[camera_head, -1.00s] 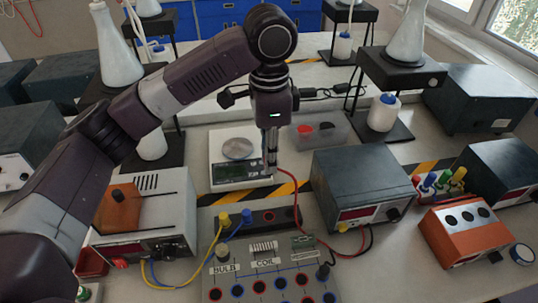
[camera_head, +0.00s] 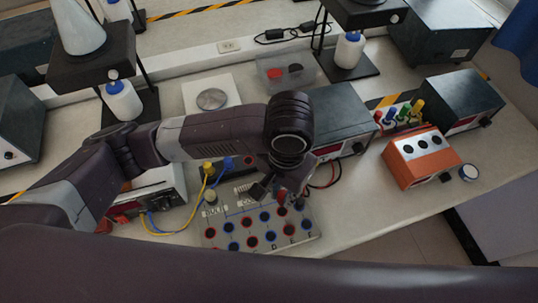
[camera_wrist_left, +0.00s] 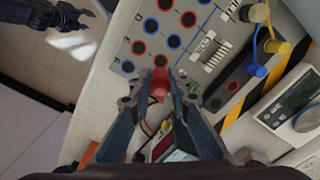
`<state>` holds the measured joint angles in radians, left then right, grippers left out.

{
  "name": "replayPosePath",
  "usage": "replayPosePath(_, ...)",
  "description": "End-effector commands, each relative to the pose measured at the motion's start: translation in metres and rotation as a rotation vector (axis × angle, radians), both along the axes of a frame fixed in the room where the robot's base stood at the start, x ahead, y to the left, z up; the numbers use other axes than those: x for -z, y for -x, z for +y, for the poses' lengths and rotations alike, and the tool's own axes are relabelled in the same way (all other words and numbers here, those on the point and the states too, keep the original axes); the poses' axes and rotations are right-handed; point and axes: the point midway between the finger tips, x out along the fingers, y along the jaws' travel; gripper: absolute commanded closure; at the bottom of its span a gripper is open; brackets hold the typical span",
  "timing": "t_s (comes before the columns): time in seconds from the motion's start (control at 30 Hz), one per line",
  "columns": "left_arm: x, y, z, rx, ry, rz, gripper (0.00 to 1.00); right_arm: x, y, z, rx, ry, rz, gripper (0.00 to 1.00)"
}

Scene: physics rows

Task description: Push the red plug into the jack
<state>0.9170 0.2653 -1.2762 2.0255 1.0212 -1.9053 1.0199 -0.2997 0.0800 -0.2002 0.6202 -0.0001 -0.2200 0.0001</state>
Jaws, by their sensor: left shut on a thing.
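My left gripper (camera_head: 278,193) is shut on the red plug, over the right part of the jack board (camera_head: 212,240). In the left wrist view the red plug (camera_wrist_left: 158,82) sits between the fingertips (camera_wrist_left: 160,92), pointing at the board. Several red-ringed and blue-ringed jacks (camera_wrist_left: 174,41) show on the board's face. The plug's tip is close to the jack row nearest the fingers; whether it touches a jack I cannot tell. A dark gripper, seemingly my right one (camera_wrist_left: 72,16), shows at the wrist view's top left, away from the board; its jaws are unclear.
Yellow plug (camera_head: 208,166) and blue plug (camera_head: 228,162) leads stand in the strip behind the board. A dark power supply (camera_head: 340,112) stands behind my gripper. An orange box (camera_head: 422,158) is at the right.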

Motion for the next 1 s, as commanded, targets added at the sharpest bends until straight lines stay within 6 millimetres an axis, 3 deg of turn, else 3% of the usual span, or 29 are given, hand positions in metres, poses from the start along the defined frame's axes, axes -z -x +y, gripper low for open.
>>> replayPosePath(0.23,0.021,0.047,-0.03,-0.166,-0.001,0.005,1.0,-0.026,0.0,0.0,0.0,0.0,0.0,0.6)
replayPosePath(0.3,0.046,0.042,-0.026,-0.166,-0.004,0.003,1.0,-0.013,0.0,0.0,0.0,0.0,-0.001,0.6)
replayPosePath(0.5,0.075,0.041,-0.026,-0.163,-0.003,0.001,1.0,-0.008,0.0,0.0,0.001,0.0,0.0,0.6)
replayPosePath(0.7,0.086,0.04,-0.026,-0.161,-0.002,0.0,1.0,-0.008,0.0,0.0,0.001,0.0,0.001,0.6)
replayPosePath(1.0,0.086,0.04,-0.026,-0.16,-0.002,-0.001,1.0,-0.008,0.001,0.0,0.001,0.0,0.001,0.6)
